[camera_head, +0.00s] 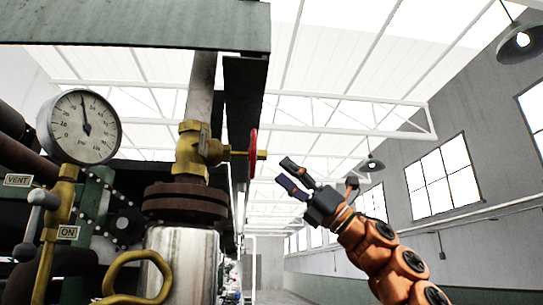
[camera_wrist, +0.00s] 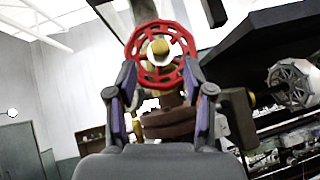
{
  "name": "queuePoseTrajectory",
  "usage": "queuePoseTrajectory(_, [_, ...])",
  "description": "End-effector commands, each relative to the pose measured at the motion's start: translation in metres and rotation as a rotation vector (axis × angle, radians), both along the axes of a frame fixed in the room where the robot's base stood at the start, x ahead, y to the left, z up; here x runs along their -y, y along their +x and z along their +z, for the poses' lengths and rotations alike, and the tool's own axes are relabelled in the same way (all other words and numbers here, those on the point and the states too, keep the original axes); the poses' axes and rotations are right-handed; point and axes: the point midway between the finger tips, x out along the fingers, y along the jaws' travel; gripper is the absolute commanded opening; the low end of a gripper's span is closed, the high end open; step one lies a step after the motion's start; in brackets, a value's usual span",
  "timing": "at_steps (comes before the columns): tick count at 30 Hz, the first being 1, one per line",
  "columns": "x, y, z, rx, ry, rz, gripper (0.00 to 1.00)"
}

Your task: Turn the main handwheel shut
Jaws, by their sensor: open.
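The red handwheel (camera_head: 253,153) is on the brass valve (camera_head: 195,150), seen nearly edge-on in the head view. In the wrist view the red wheel (camera_wrist: 160,54) shows face-on, with its spokes and yellow hub. My gripper (camera_head: 289,177) is open and empty, to the right of the wheel and slightly lower, apart from it in the head view. In the wrist view my gripper's two fingers (camera_wrist: 160,88) stand left and right below the wheel, their tips near its lower rim. I cannot tell from the wrist view how far the tips are from the rim.
A pressure gauge (camera_head: 79,127), a VENT label (camera_head: 18,180) and an ON tag (camera_head: 68,232) are at the left. A brass ring handle (camera_head: 139,262) is low in front. Open air lies right of the wheel.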

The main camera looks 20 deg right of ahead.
Motion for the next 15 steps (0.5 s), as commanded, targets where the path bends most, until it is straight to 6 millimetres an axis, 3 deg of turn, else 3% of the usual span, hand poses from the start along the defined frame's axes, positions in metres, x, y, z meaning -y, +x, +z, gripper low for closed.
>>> queuePoseTrajectory(7, [-0.024, 0.011, 0.028, -0.001, 0.0, 0.002, 0.52])
queuePoseTrajectory(15, [-0.034, 0.016, 0.036, 0.0, 0.002, 0.0, 0.52])
